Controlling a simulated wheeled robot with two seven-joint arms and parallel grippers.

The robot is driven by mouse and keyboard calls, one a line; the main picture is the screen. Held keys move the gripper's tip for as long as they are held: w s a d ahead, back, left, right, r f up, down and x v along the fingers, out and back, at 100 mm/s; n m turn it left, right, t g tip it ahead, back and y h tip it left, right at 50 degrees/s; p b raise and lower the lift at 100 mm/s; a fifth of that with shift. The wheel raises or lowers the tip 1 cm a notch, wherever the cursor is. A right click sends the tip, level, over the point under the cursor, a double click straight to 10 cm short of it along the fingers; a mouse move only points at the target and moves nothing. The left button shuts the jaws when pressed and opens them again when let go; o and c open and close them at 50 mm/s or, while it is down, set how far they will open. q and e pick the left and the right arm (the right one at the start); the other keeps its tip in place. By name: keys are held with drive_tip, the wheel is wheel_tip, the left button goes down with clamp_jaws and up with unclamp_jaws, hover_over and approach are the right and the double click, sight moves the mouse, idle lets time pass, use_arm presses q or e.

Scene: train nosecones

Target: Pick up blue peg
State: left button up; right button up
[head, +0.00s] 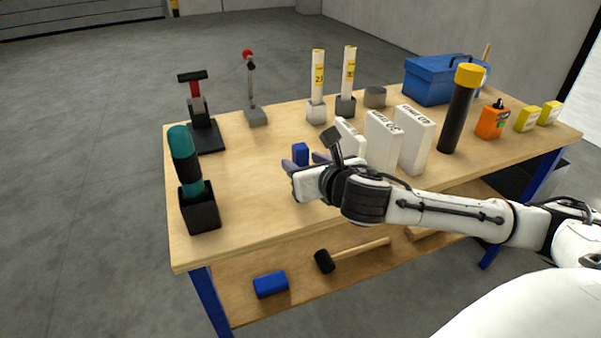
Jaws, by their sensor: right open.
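A small blue block-like peg (301,153) stands on the wooden table top, just beyond my right gripper. My right gripper (305,161) reaches in from the right, low over the table, with its grey fingers open on either side of the peg. The gripper body hides the peg's lower part, so I cannot tell if the fingers touch it. Another blue piece (270,284) lies on the lower shelf. My left gripper is not in view.
White boxes (414,139) stand right of my gripper, close to my forearm. A black holder with a teal-handled tool (199,211) is at the left. Several stands, a black cylinder (457,118) and a blue toolbox (429,81) line the back and right.

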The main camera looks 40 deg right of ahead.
drive_tip(key=shift+x, duration=1.35)
clamp_jaws()
drive_tip(key=shift+r, duration=0.1)
